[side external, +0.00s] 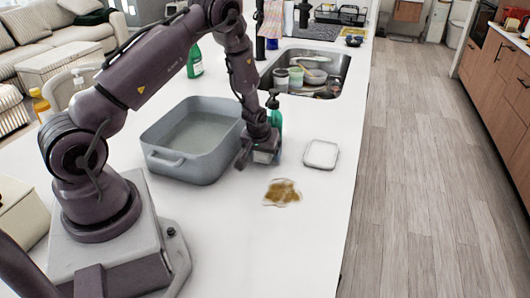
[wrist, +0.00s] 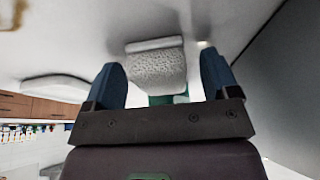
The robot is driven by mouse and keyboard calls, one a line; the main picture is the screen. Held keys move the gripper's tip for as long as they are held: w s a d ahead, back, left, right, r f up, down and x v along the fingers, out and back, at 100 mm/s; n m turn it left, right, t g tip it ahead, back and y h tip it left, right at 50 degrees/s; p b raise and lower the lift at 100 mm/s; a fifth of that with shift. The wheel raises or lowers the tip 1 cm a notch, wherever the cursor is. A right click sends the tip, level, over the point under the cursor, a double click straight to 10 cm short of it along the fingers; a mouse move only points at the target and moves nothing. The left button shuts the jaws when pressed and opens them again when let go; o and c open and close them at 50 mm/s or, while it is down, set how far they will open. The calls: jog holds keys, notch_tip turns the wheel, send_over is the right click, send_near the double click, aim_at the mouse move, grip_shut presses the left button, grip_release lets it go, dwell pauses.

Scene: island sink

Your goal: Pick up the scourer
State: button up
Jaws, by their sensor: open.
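The scourer, a pale grey rough-textured block with a smoother white edge, sits on the white counter; it shows in the wrist view (wrist: 158,70) and partly in the side external view (side external: 263,157). My gripper (side external: 258,160) is low at the counter beside the grey basin, pointing down. In the wrist view my gripper (wrist: 161,75) has its two blue fingers apart, one on each side of the scourer, with visible gaps. Whether the fingertips touch the counter cannot be told. The scourer is partly hidden by my gripper in the side external view.
The grey basin (side external: 165,160) stands close left of my gripper. A green spray bottle (side external: 274,112) stands just behind it. A white dish (side external: 321,154) lies to the right, a brown spill (side external: 282,193) in front. The sink (side external: 330,65) with dishes is further back.

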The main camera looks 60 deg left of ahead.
jog(key=c, duration=1)
jog(key=shift+r, duration=0.1)
jog(key=shift+c, duration=0.2)
jog(key=shift+r, duration=0.6)
jog(key=s+d+r, duration=0.6)
jog(key=s+r, duration=0.5)
jog(key=s, duration=0.1)
jog(key=shift+s+d+r, duration=0.15)
jog(key=shift+d+r, duration=0.15)
jog(key=shift+d, duration=0.05)
